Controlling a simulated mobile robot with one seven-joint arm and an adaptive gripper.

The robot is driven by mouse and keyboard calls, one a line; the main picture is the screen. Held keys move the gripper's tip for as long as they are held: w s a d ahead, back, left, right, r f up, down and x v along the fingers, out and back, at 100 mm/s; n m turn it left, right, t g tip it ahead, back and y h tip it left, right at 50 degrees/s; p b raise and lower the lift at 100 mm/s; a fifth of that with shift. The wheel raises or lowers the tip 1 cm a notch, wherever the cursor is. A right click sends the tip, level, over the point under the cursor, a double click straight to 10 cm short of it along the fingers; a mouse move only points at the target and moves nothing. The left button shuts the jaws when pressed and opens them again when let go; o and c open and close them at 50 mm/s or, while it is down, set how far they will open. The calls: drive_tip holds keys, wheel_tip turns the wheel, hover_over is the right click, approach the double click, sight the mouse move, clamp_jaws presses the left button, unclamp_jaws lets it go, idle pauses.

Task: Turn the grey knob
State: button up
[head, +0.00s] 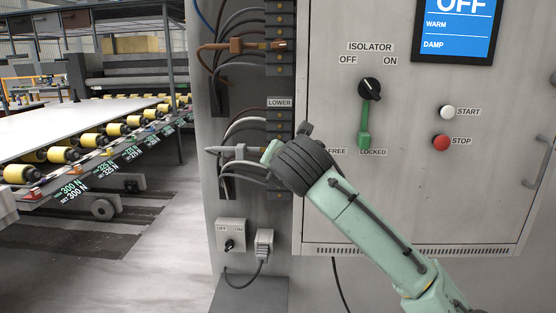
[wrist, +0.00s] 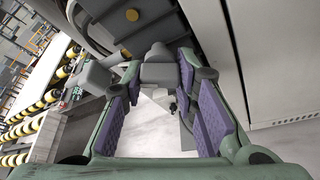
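The grey knob (head: 238,151) is a long handle pointing left across the cables, just below the LOWER label on the cabinet's left side. My gripper (head: 268,151) is at its right end and hides part of it. In the wrist view my gripper (wrist: 160,78) has its two purple-padded fingers spread apart. A grey block of the knob (wrist: 160,68) shows between the fingertips, and a grey arm sticks out left past the left finger. I cannot tell whether the fingers touch it.
A similar brown handle (head: 235,46) is higher up among cables. The cabinet door carries a black isolator knob (head: 369,89) with a green tab, a white START button (head: 447,112) and a red STOP button (head: 441,141). A small OFF/ON switch (head: 229,244) sits below. A roller conveyor is at left.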

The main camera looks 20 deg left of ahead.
drive_tip(key=shift+o, duration=0.7)
drive_tip(key=v, duration=1.2)
